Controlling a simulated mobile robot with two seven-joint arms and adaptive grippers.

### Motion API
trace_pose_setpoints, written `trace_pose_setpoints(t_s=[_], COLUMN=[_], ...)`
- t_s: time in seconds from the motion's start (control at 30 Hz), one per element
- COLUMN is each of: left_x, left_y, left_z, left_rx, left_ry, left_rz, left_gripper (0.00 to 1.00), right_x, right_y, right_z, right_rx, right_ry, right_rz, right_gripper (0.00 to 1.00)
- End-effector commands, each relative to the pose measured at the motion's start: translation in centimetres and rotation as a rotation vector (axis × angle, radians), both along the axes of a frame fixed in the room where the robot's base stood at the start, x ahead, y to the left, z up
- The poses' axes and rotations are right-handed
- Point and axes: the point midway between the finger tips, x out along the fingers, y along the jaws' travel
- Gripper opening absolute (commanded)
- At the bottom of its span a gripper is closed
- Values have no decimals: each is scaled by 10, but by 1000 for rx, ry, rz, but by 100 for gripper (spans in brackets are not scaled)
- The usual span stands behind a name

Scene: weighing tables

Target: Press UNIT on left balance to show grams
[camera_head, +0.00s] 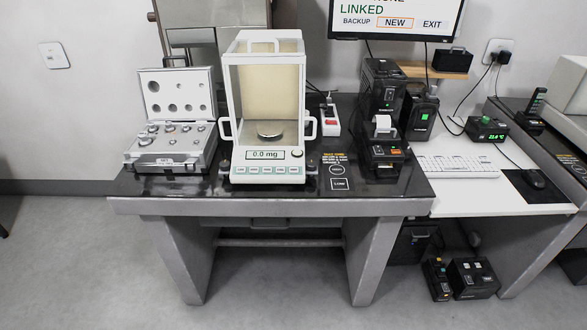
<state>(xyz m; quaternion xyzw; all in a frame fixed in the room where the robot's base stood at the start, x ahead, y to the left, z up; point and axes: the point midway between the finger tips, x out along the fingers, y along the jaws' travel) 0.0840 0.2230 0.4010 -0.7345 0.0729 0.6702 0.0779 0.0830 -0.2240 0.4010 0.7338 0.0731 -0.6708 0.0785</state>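One balance (267,110) stands on the dark weighing table, with a white frame, a glass-walled chamber and a round pan (270,132). Its display (266,154) reads "0.0 mg". A row of several small buttons (267,170) runs along its front below the display; their labels are too small to read, so I cannot tell which is UNIT. No second balance is clearly visible. Neither of my grippers shows in the head view.
An open weight case (172,150) sits left of the balance on the dark table (220,192). Black printer-like devices (382,110) stand to its right. A monitor (396,18) hangs above. Floor in front is clear.

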Motion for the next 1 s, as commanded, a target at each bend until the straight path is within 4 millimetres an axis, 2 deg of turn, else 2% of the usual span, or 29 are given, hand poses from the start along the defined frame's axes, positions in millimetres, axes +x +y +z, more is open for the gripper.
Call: trace_pose_setpoints(t_s=[0.27, 0.4, 1.0], left_x=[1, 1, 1], left_y=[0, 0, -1], left_z=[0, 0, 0], left_rx=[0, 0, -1], left_ry=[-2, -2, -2], left_rz=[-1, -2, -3], left_gripper=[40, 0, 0], right_x=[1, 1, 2], right_y=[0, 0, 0], right_z=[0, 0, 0], right_rx=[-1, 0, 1], right_ry=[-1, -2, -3], right_rz=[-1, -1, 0], right_gripper=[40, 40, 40])
